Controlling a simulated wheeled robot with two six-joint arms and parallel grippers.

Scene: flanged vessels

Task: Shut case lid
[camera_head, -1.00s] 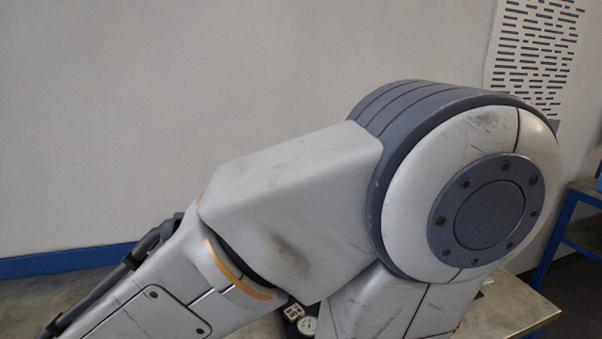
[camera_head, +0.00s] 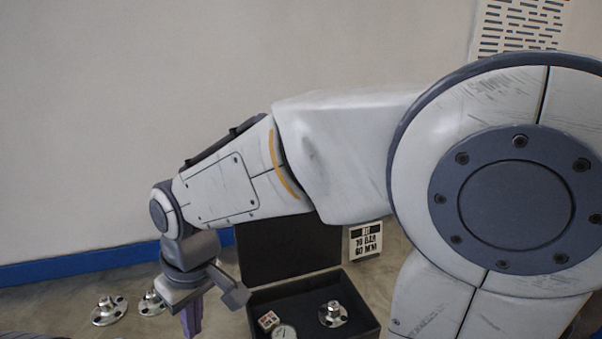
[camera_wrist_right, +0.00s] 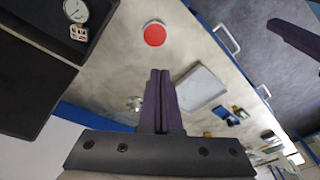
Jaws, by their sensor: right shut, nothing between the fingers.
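The black case stands open on the table, its lid (camera_head: 285,252) upright at the back of its base (camera_head: 362,287). A metal flanged piece (camera_head: 333,314), a round gauge (camera_head: 284,332) and a small marked block (camera_head: 268,320) sit inside. My right gripper (camera_head: 191,320) points down left of the case, apart from it, with its purple fingers shut and empty. The right wrist view shows these fingers (camera_wrist_right: 158,85) together, with the case (camera_wrist_right: 25,85) at the left. A dark purple finger-like part, likely my left gripper (camera_wrist_right: 298,40), shows at the upper right there; its jaws are unclear.
Two flanged metal pieces (camera_head: 109,310) (camera_head: 151,302) lie on the table left of my right gripper. A printed sign (camera_head: 366,241) stands right of the lid. In the right wrist view, a red disc (camera_wrist_right: 154,33) and a pale tray (camera_wrist_right: 200,88) lie on the table.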

